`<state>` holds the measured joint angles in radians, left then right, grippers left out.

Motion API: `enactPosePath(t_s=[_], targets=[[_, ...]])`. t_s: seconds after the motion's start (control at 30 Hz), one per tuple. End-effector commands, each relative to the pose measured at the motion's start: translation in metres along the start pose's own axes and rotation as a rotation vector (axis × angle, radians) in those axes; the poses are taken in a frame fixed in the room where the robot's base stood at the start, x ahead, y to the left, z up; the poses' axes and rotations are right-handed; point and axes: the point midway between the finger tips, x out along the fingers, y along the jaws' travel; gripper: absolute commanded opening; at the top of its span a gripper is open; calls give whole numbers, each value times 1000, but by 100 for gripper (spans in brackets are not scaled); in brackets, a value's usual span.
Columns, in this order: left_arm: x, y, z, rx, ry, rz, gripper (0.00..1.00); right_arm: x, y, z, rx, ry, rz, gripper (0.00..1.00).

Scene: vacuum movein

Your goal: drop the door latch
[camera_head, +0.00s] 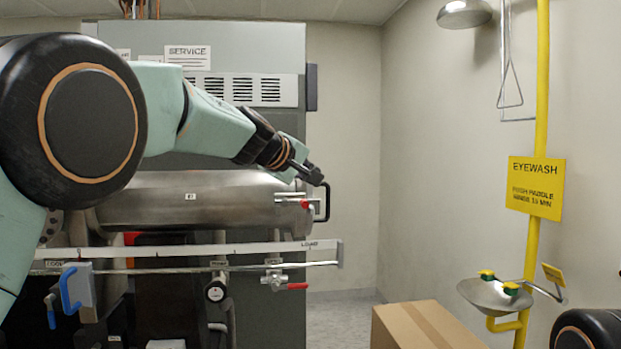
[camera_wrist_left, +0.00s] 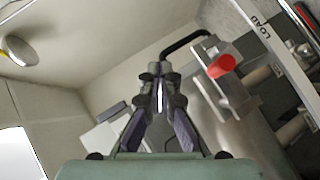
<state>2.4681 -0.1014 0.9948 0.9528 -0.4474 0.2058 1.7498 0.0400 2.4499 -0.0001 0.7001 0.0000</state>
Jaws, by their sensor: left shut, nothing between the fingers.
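A steel cylindrical chamber (camera_head: 190,200) lies across the grey cabinet. At its right end are a black bent handle (camera_head: 327,202) and a small red-tipped latch part (camera_head: 305,204) on a metal bracket. My left gripper (camera_head: 315,175) is shut and empty, just above and left of the top of the black handle. In the left wrist view, the closed fingertips (camera_wrist_left: 160,70) are near the left end of the black handle (camera_wrist_left: 185,42). The red tip (camera_wrist_left: 222,66) is to their right. I cannot tell whether the fingers touch the handle. My right gripper is out of view.
A white LOAD rail (camera_head: 200,248) runs below the chamber, with a red-handled valve (camera_head: 287,286) under it. A cardboard box (camera_head: 425,326) stands on the floor at right. A yellow eyewash station (camera_head: 495,293) stands by the right wall. Open floor shows between cabinet and box.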

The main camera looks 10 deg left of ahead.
Motion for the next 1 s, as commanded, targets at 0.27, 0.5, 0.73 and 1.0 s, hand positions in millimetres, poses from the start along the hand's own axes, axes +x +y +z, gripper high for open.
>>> enactPosePath(t_s=[0.27,0.5,0.73,1.0], targets=[[-44,35,12,3,2,2,0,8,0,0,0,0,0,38],[-70,57,20,2,1,1,0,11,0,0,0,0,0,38],[-78,63,23,0,0,-1,0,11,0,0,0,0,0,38],[-80,62,23,0,1,0,0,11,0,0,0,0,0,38]])
